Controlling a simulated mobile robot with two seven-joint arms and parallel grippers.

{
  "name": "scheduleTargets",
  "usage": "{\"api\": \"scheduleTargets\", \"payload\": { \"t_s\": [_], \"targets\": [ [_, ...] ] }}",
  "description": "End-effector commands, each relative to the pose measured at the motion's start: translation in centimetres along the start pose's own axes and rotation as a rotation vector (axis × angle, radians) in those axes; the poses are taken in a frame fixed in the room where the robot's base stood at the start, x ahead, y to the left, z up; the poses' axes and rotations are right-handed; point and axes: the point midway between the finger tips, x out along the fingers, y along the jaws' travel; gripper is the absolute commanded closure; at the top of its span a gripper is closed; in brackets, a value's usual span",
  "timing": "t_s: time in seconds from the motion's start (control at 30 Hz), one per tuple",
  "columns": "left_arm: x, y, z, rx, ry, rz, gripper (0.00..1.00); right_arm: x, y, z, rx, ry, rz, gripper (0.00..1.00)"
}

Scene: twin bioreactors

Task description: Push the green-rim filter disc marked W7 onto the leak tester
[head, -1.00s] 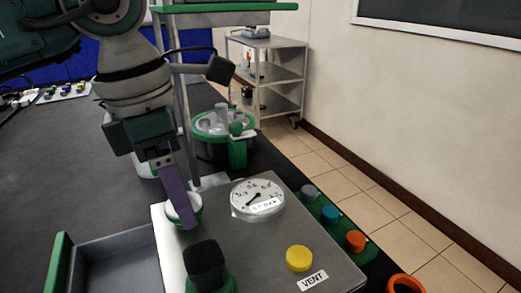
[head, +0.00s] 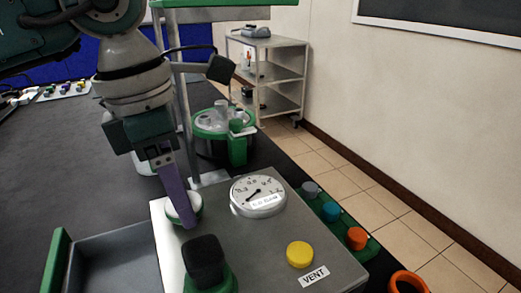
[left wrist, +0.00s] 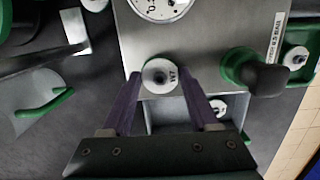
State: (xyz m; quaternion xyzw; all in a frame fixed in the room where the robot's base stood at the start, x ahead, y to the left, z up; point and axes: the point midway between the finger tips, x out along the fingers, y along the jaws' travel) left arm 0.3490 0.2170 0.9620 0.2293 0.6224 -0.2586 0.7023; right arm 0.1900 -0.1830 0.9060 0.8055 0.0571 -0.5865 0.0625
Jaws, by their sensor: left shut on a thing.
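The leak tester (head: 268,235) is a grey box with a round gauge, a yellow button and a VENT label. A white filter disc with a green rim (head: 183,208) is at its left edge in the head view. In the left wrist view the disc (left wrist: 160,76) reads W7 and lies between the purple fingertips. My left gripper (head: 186,218) is shut on this disc, pointing down. One finger hides part of the disc in the head view. I cannot tell whether the disc is fully seated. My right gripper is not in view.
A black knob on a green base (head: 206,262) stands close in front of the gripper. A grey tray (head: 110,250) lies to the left; the wrist view shows another disc (left wrist: 218,107) there. A green-lidded vessel (head: 212,130) stands behind. Coloured caps (head: 330,211) line the right side.

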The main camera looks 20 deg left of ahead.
Motion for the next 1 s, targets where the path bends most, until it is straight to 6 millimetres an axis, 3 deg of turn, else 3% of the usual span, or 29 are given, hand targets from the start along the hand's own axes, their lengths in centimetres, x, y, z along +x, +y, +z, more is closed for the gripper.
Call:
{"api": "scheduleTargets", "payload": {
  "t_s": [0.2, 0.23, 0.5, 0.77, 1.0],
  "targets": [
    [-0.04, 0.01, 0.02, 0.000, 0.000, 0.000, 0.91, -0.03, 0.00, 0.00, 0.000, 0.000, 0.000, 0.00],
    [-0.04, 0.00, 0.02, 0.000, 0.000, 0.000, 0.37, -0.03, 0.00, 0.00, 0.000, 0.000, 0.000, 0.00],
    [-0.04, 0.00, 0.02, 0.000, 0.000, 0.000, 0.07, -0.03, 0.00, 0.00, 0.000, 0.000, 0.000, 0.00],
    [-0.03, -0.01, 0.02, 0.000, 0.000, 0.000, 0.00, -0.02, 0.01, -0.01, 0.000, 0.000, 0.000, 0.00],
    [-0.10, 0.00, 0.03, 0.000, 0.000, 0.000, 0.00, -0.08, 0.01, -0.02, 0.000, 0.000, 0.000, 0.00]
  ]
}}
